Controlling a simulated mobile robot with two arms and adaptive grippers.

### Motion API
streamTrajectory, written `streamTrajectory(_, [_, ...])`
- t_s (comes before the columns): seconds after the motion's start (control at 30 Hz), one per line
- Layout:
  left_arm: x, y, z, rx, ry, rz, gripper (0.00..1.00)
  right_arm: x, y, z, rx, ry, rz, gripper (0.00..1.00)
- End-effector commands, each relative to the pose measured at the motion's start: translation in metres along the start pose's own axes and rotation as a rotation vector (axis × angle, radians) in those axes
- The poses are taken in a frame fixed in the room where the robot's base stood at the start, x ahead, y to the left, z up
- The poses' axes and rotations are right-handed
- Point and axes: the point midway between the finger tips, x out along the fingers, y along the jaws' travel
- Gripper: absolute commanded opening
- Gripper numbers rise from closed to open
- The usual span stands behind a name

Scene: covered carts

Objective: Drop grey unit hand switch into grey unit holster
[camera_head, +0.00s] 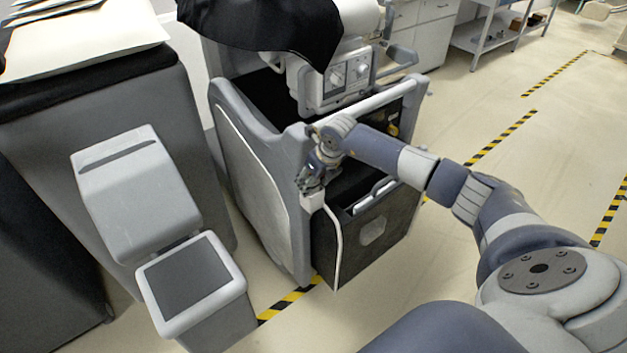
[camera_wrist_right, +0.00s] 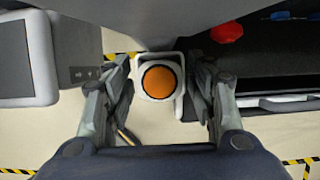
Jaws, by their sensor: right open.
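The grey unit (camera_head: 255,180) is a cart with a dark cover on top, and my right arm reaches to its front corner. A small white piece with a white cord sits at that corner below my right gripper (camera_head: 313,175). In the right wrist view the hand switch (camera_wrist_right: 159,82) shows end-on as an orange button in a white surround. My right gripper (camera_wrist_right: 158,92) is open, with a finger on each side of it. I cannot tell the holster apart from the white surround, or how deep the switch sits. My left gripper is out of view.
A grey box-shaped unit with a dark panel (camera_head: 185,280) stands left of the cart. A covered cart with papers (camera_head: 80,45) is at the far left. The cart front has an open dark bin (camera_head: 345,245). Taped floor on the right is clear.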

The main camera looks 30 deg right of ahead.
Motion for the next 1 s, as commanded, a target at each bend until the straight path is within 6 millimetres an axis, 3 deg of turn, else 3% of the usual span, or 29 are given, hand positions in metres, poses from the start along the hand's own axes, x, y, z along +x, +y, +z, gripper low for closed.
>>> streamTrajectory(0.2, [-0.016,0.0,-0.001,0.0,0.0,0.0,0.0,-0.015,0.0,0.007,0.0,-0.001,0.0,0.51])
streamTrajectory(0.27, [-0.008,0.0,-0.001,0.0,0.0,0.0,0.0,-0.02,-0.001,0.005,-0.002,-0.004,-0.001,0.51])
streamTrajectory(0.7, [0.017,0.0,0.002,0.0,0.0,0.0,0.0,-0.11,-0.001,0.004,-0.002,-0.003,-0.002,0.51])
streamTrajectory(1.0, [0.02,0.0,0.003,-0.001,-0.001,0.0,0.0,-0.132,0.0,0.005,0.0,-0.001,-0.001,0.51])
